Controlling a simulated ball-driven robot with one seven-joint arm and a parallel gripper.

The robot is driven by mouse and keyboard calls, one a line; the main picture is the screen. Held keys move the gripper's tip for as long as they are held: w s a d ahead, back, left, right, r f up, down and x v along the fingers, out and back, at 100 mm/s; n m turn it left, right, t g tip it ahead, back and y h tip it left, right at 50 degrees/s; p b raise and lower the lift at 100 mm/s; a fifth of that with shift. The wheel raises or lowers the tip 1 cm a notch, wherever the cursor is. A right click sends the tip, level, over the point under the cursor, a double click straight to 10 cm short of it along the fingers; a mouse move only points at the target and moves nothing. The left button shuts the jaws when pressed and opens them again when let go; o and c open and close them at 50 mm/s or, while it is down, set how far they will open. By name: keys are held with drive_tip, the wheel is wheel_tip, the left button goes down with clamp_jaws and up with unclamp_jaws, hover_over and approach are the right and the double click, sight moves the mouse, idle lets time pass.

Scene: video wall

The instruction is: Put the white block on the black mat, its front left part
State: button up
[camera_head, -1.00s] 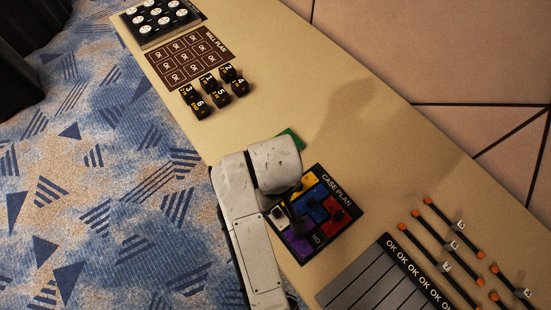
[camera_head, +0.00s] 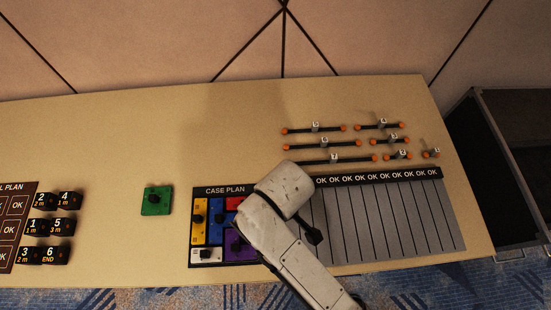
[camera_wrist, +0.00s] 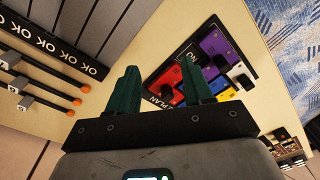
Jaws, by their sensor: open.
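The white block (camera_head: 206,255), with a dark knob, lies flat on the front left part of the black mat (camera_head: 225,190) marked CASE PLAN. The mat also shows in the wrist view (camera_wrist: 154,102). Yellow (camera_head: 199,215), blue (camera_head: 215,233), red (camera_head: 233,203) and purple (camera_head: 236,246) blocks lie on it too. My gripper (camera_head: 313,236) is right of the white block and apart from it, near the left part of the grey panel. In the wrist view its two green fingers (camera_wrist: 158,66) stand apart with nothing between them. My arm hides the mat's right side.
A green block (camera_head: 156,200) lies left of the mat. Numbered black blocks (camera_head: 50,227) stand farther left. A grey striped panel (camera_head: 400,220) lies right, with black rods with orange ends (camera_head: 333,160) behind it. An open dark case (camera_head: 500,170) stands beyond the table's right end.

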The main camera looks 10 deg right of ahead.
drive_tip(key=s+d+m, duration=0.5)
drive_tip(key=d, duration=0.7)
drive_tip(key=s+d+m+t, duration=0.1)
drive_tip(key=s+d+m, duration=0.4)
drive_tip(key=d, duration=0.7)
drive_tip(key=shift+s+r+h, duration=0.15)
drive_tip(key=shift+s+h, duration=0.25)
drive_tip(key=shift+s, duration=0.05)
drive_tip(key=shift+f, duration=0.25)
